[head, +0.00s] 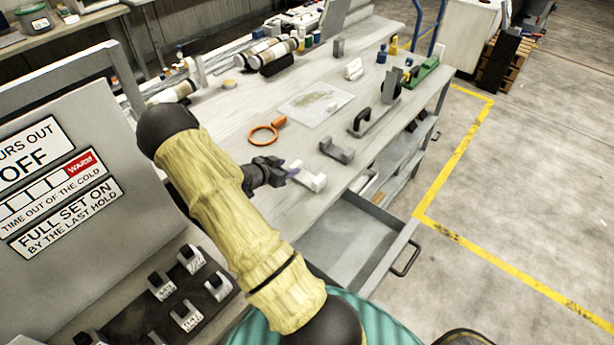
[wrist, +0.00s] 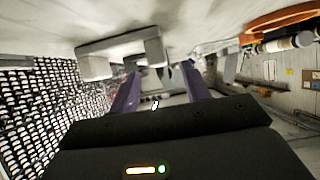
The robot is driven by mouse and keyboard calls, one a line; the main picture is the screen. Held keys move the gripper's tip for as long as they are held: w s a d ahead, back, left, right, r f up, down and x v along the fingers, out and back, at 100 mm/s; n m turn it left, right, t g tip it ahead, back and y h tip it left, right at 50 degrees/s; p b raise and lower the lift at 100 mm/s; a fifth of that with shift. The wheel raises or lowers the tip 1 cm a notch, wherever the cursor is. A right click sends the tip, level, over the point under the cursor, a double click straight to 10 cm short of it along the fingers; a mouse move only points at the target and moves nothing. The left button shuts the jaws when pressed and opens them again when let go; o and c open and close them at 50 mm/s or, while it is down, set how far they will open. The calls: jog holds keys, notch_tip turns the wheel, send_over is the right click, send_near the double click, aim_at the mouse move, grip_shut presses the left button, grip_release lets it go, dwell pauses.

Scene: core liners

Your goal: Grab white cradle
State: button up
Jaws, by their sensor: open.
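The white cradle (head: 313,181), a small U-shaped block, sits on the workbench near its front edge, above the open drawer. My gripper (head: 289,170) is just left of it in the head view, low over the bench, with its fingertips close to it. In the wrist view the purple fingers are apart with nothing clearly between them (wrist: 160,88). A pale U-shaped block, seemingly the same cradle (wrist: 95,65), shows there up and left of the fingers. I cannot tell whether a finger touches it.
A grey cradle (head: 337,152) lies just beyond the white one. An orange ring (head: 263,135), a clear sheet (head: 315,106) and a black-handled tool (head: 370,124) are on the workbench (head: 225,125). A drawer (head: 345,245) stands open below. Another white block (head: 354,69) is farther back.

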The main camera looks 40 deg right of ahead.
aim_at(293, 166)
dwell(0.3)
jog(key=p+x, duration=0.1)
jog(key=x, duration=0.4)
jog(key=shift+s+f+p, duration=0.1)
jog(key=shift+p, duration=0.3)
jog(key=shift+c, duration=0.5)
grip_shut()
